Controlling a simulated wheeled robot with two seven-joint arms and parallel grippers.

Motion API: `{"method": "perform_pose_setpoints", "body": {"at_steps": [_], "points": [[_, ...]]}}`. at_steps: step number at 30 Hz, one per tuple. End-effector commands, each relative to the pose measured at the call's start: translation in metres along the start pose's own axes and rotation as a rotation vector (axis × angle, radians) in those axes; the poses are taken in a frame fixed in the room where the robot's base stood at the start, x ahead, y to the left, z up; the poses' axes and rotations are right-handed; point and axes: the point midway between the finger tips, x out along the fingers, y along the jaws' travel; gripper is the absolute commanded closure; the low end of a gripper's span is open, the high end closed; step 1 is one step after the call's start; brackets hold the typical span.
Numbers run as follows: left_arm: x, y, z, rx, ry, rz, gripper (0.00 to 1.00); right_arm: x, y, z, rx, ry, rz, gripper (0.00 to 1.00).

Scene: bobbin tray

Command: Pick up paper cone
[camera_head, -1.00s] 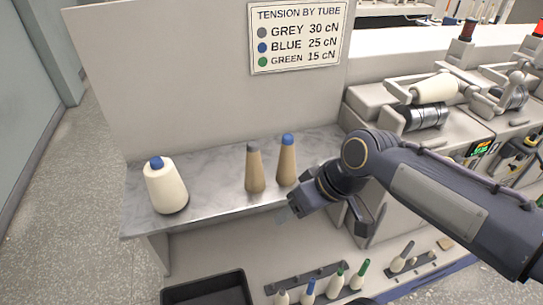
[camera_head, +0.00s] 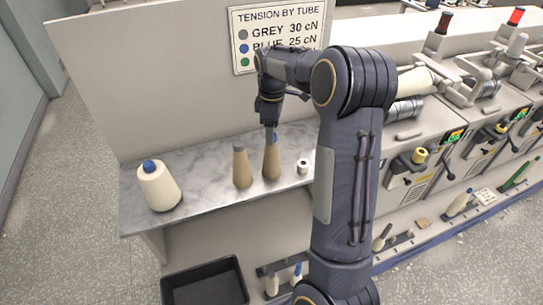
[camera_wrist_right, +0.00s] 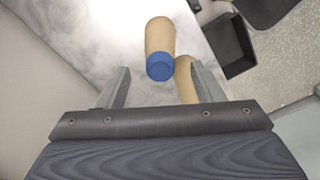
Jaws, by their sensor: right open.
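A brown paper cone with a blue tip (camera_head: 272,162) stands upright on the marble shelf. A second brown cone with a grey tip (camera_head: 241,168) stands close to its left. My right gripper (camera_head: 271,131) points down, open, over the blue-tipped cone. In the right wrist view, the blue-tipped cone (camera_wrist_right: 160,40) shows between the two open fingers (camera_wrist_right: 161,72), with space on both sides. The other cone (camera_wrist_right: 185,76) is partly hidden behind the finger at the right. I cannot tell whether the fingers touch the blue tip. My left gripper is out of view.
A full white yarn cone with a blue tip (camera_head: 160,188) stands on the shelf (camera_head: 210,196) at left. A small white ring (camera_head: 302,167) lies right of the cones. A sign panel (camera_head: 180,80) rises behind. A black bin (camera_head: 205,283) sits below in front.

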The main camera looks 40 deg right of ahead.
Motion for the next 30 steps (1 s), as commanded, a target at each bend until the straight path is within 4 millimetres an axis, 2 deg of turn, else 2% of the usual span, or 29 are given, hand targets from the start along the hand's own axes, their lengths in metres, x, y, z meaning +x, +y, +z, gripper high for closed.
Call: {"method": "perform_pose_setpoints", "body": {"at_steps": [6,15,27,29,30], "points": [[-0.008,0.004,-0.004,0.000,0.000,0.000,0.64,0.030,0.000,-0.002,0.001,0.000,-0.003,0.39],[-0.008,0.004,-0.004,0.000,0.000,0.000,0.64,0.036,0.000,-0.002,0.002,0.003,0.001,0.39],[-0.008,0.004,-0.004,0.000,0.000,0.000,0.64,0.035,0.000,-0.002,0.001,0.003,0.001,0.92],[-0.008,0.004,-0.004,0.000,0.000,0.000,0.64,0.035,0.000,-0.002,0.001,0.003,0.001,1.00],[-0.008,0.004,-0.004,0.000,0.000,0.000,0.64,0.035,0.000,-0.002,0.001,0.003,0.001,1.00]]}}
